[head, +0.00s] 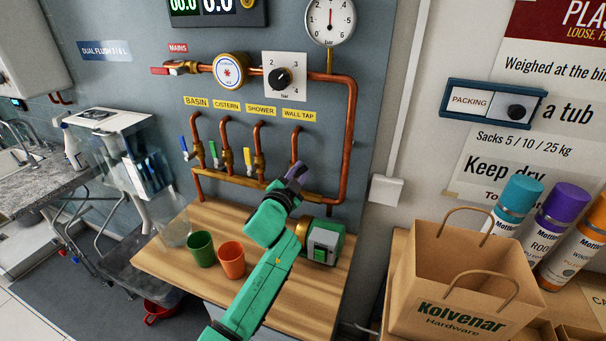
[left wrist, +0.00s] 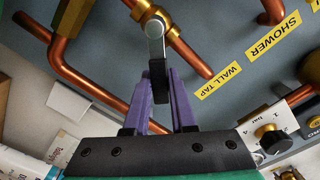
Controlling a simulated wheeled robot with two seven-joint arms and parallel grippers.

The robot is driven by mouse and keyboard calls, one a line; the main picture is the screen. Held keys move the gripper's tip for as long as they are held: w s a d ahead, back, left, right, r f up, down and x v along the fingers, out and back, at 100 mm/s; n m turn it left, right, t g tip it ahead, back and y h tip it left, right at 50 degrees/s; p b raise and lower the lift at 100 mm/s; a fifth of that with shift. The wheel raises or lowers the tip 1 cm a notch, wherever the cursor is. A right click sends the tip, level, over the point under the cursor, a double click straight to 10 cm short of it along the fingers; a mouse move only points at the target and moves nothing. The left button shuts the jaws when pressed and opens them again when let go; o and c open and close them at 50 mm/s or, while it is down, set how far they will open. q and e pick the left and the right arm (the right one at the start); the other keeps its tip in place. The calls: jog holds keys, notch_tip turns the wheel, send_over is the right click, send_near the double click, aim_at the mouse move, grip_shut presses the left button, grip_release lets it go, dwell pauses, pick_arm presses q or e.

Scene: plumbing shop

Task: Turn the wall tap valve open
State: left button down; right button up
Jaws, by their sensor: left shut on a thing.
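The wall tap valve is the rightmost of the row of valves on the copper pipes, under the yellow WALL TAP label (head: 299,114). In the head view my left gripper (head: 297,174) hides most of it. In the left wrist view its brass body (left wrist: 148,13) and lever (left wrist: 155,30) show; the lever is silver near the body and black toward its end. My left gripper (left wrist: 159,88) has its purple fingers shut on the black end. The lever stands at an angle to its pipe (left wrist: 188,52). My right gripper is not in view.
Shower (head: 249,158), cistern (head: 214,154) and basin (head: 184,147) valves stand to the left. Below, a wooden bench holds a green cup (head: 202,249), an orange cup (head: 231,260) and a green-and-grey device (head: 323,243). A paper bag (head: 462,275) stands at right.

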pick_arm(q)
jog(key=n, duration=0.1)
jog(key=a+n+p, duration=0.1)
jog(key=r+n, duration=0.1)
jog(key=shift+w+a+n, duration=0.2)
jog(key=shift+a+n, duration=0.05)
jog(key=shift+n, duration=0.15)
jog(key=shift+w+a+r+n+p, duration=0.1)
jog(key=shift+a+n+p, duration=0.2)
jog(key=shift+n, duration=0.25)
jog(key=shift+w+a+f+n+p, duration=0.1)
jog(key=shift+a+n+p, duration=0.15)
jog(key=shift+n, duration=0.35)
jog(key=shift+w+a+r+n+p, duration=0.1)
jog(key=shift+a+n+p, duration=0.15)
jog(key=shift+n, duration=0.3)
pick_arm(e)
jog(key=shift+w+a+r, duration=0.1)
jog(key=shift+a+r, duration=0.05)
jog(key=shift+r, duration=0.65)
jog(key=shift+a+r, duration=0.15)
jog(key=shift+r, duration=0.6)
pick_arm(q)
jog(key=c, duration=0.7)
grip_release()
jog(key=shift+c, duration=0.2)
jog(key=shift+s, duration=0.1)
